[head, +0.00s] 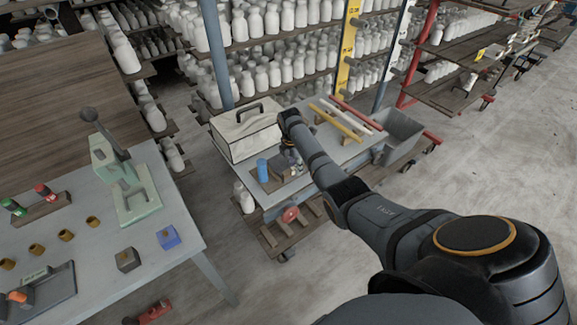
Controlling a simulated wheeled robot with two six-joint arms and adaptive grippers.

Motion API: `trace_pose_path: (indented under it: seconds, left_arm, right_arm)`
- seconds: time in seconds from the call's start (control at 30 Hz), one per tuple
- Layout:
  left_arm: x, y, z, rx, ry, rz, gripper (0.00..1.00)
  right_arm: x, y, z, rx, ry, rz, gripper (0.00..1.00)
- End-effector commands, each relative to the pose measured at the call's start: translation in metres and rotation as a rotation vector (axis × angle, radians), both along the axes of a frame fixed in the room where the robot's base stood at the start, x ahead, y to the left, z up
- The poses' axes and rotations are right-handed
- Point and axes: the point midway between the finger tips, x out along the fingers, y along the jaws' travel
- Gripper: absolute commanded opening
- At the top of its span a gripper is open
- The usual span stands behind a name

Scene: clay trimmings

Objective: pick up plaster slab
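My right arm reaches from the lower right to a grey cart (345,157). My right gripper (291,160) points down over the cart's front left part, just right of a blue cylinder (262,170). It is small and partly hidden by my own arm, so I cannot tell whether its fingers are open or hold anything. A brown board (270,184) lies under and beside it. I cannot clearly make out a plaster slab; it may be hidden by the gripper. My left gripper is not in view.
A white case with a dark handle (245,131) stands at the cart's back left. Yellow (336,120), white and red bars lie at its back right. A grey bin (400,131) is at its right end. A worktable (85,240) with a green press stands left. Bottle shelves are behind.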

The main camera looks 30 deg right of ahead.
Motion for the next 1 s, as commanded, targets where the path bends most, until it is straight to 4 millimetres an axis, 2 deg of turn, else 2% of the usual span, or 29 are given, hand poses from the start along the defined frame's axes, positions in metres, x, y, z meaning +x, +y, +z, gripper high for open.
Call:
trace_pose_path:
  seconds: [0.03, 0.2, 0.73, 0.9, 1.0]
  left_arm:
    - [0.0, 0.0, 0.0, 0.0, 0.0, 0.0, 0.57]
    - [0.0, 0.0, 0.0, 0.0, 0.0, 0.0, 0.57]
    - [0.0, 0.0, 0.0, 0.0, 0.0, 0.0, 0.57]
    - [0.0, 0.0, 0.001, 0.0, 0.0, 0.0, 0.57]
    - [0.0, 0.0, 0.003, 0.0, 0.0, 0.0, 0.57]
  right_arm:
    - [0.0, 0.0, 0.0, 0.0, 0.0, 0.0, 0.2]
    - [0.0, 0.0, 0.0, 0.0, 0.0, 0.0, 0.0]
    - [0.001, -0.001, 0.006, -0.001, -0.002, -0.001, 0.0]
    - [0.002, -0.001, 0.032, -0.002, -0.006, 0.0, 0.0]
    - [-0.013, -0.004, 0.049, -0.005, -0.005, 0.0, 0.0]
